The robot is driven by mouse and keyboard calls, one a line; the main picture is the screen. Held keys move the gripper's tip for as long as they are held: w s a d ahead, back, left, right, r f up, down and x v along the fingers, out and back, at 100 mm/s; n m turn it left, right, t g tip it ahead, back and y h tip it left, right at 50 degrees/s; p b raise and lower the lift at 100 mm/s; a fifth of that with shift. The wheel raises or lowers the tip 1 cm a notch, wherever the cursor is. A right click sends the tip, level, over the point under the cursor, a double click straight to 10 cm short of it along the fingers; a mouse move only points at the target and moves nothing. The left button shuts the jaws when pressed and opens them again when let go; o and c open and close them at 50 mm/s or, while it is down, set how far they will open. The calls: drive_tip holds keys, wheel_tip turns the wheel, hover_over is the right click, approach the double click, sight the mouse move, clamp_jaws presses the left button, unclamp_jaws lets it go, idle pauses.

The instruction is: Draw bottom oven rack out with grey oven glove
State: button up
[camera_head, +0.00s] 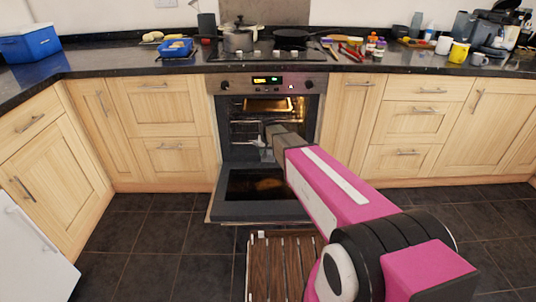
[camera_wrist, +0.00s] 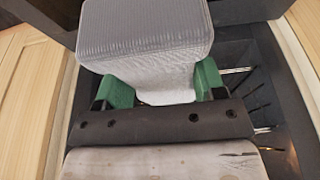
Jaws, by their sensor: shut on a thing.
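My gripper (camera_wrist: 152,88) is shut on the grey oven glove (camera_wrist: 145,45), with its green fingers on either side of the cloth. The glove is ribbed on its upper part and smoother below. In the head view my gripper is inside the open oven (camera_head: 268,83), low in the cavity, mostly hidden behind my own arm. Thin metal bars of an oven rack (camera_wrist: 237,71) show right of the glove in the wrist view. I cannot tell whether the glove touches the bottom rack. A higher rack holds a lit tray (camera_head: 268,104).
The oven door (camera_head: 235,209) hangs open and low in front of the cavity. Wooden cupboards (camera_head: 180,159) flank the oven. A slatted wooden surface (camera_head: 281,262) lies in front of the door. Dark tiled floor is clear at left. Pans (camera_head: 238,40) stand on the hob above.

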sight(268, 159)
drive_tip(key=w, duration=0.4)
drive_tip(key=w+f, duration=0.1)
drive_tip(key=w, duration=0.1)
drive_tip(key=shift+w, duration=0.15)
drive_tip(key=shift+f, duration=1.4)
drive_tip(key=s, duration=0.6)
drive_tip(key=shift+s, duration=0.1)
drive_tip(key=shift+s, duration=2.9)
